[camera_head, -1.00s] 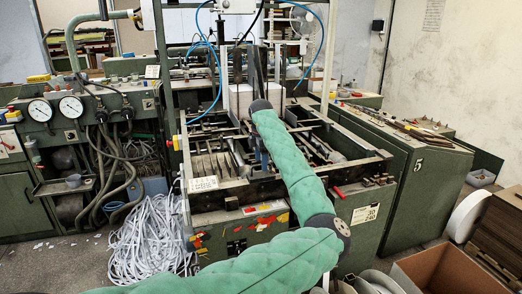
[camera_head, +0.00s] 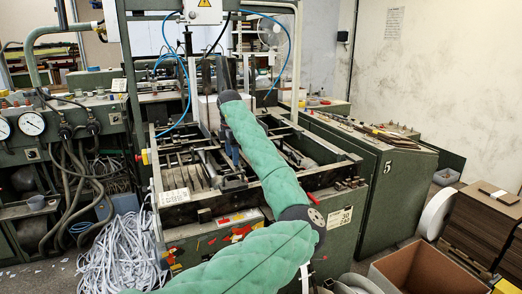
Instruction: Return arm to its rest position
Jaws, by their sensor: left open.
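My left arm, in a green padded sleeve, comes in from the bottom left, bends at a dark joint and reaches up over the feeder machine (camera_head: 174,197). My left gripper (camera_head: 216,74) is at its far end, above the back of the machine. Its dark fingers point upward in the picture and stand apart, with nothing visible between them. A pale block of board (camera_head: 208,112) stands in the machine just beyond the wrist, partly hidden by it; I cannot tell whether the gripper touches it. My right gripper is out of view.
A green cabinet marked 5 (camera_head: 388,205) stands to the right. Stacked brown boards (camera_head: 470,226) and an open cardboard box (camera_head: 420,268) are at the lower right. White paper strips (camera_head: 118,255) heap on the floor at left. A gauge panel (camera_head: 70,125) stands behind them. Blue hoses hang near the gripper.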

